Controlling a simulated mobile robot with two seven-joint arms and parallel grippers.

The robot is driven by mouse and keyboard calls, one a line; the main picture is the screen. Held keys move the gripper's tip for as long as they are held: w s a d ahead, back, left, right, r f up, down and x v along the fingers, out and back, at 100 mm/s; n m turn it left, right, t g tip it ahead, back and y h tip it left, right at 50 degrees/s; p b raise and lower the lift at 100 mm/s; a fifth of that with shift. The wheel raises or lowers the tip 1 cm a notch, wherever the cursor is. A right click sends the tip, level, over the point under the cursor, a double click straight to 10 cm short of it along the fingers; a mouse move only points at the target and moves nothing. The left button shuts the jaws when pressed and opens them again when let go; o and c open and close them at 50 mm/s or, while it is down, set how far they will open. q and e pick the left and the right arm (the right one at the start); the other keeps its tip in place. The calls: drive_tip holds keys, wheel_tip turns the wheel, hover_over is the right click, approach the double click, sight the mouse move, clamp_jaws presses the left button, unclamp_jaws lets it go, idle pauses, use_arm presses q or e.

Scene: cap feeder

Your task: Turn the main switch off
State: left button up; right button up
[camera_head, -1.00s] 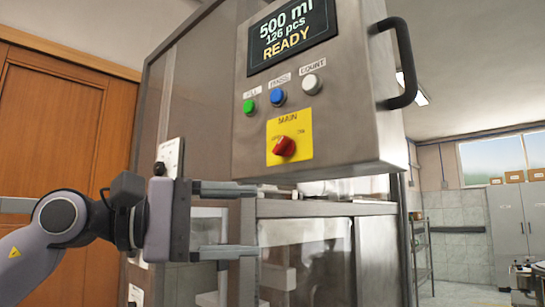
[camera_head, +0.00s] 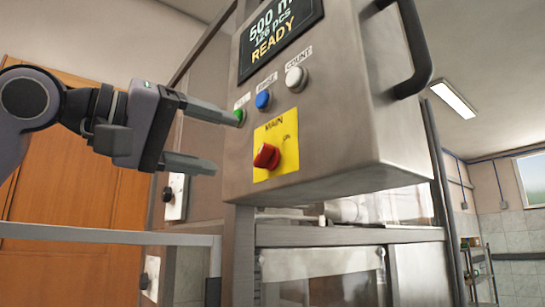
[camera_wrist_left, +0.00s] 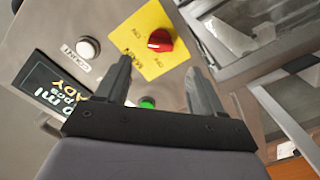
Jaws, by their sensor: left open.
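The main switch is a red rotary knob (camera_head: 266,156) on a yellow plate (camera_head: 288,135) marked MAIN, on the front of the steel control box (camera_head: 340,110). In the left wrist view the red knob (camera_wrist_left: 160,40) shows ahead of the fingers, up and between them. My left gripper (camera_head: 228,142) is open and empty, to the left of the knob and apart from it. Its upper finger overlaps the green button (camera_head: 240,116) in the head view. The wrist view shows both left fingers (camera_wrist_left: 163,78) spread. My right gripper is out of view.
Above the switch are a blue button (camera_head: 264,100), a white button (camera_head: 296,78) and a display (camera_head: 280,38) reading READY. A dark handle (camera_head: 418,50) sticks out from the box's right side. A machine frame (camera_head: 340,236) stands below.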

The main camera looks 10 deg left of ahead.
sight(266, 156)
use_arm(q)
drive_tip(key=p+x, duration=0.1)
drive_tip(key=x, duration=0.6)
drive_tip(key=c, duration=1.1)
